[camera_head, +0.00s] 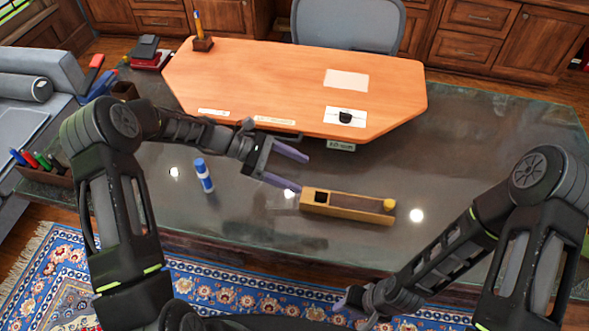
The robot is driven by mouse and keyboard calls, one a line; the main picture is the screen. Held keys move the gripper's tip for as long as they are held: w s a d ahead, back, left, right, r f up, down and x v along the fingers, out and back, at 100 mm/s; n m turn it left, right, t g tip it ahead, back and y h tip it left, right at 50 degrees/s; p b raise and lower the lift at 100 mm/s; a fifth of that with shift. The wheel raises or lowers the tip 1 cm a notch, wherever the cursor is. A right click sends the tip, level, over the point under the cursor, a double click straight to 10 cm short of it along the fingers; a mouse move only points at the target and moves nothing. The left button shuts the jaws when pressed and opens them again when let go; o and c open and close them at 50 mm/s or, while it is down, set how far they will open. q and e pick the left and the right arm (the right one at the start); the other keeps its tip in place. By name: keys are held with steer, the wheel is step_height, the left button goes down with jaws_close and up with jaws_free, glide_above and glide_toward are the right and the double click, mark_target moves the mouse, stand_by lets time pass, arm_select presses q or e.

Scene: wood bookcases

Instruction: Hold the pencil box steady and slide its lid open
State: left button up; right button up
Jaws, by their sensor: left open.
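The wooden pencil box (345,213) lies lengthwise on the dark desk, right of centre. A small dark square shows in its top near the left end, and a round yellow knob (389,204) sits at its right end. I cannot tell exactly how far the lid covers it. My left gripper (304,174) is open and empty. Its purple fingers point right, just above and left of the box's left end, and its lower fingertip looks close to that end. My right gripper (358,308) is low at the bottom edge, in front of the desk and away from the box; its fingers are mostly hidden.
A pen holder (45,175) is at the far left. A raised orange board (290,85) with papers is behind the box. The dark desk right of the box is clear.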

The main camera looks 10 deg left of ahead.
arm_select(q)
steer(key=shift+w+d, duration=0.1)
stand_by(0.3)
glide_toward(319, 198)
steer(key=s+d, duration=0.1)
steer(key=d+r, duration=0.1)
steer(key=shift+s+d+r, duration=0.15)
steer(key=shift+s+d, duration=0.15)
steer(key=shift+s, duration=0.1)
steer(key=x, duration=0.7)
steer(key=shift+d+r, duration=0.15)
steer(key=shift+c, duration=0.3)
jaws_close()
stand_by(0.7)
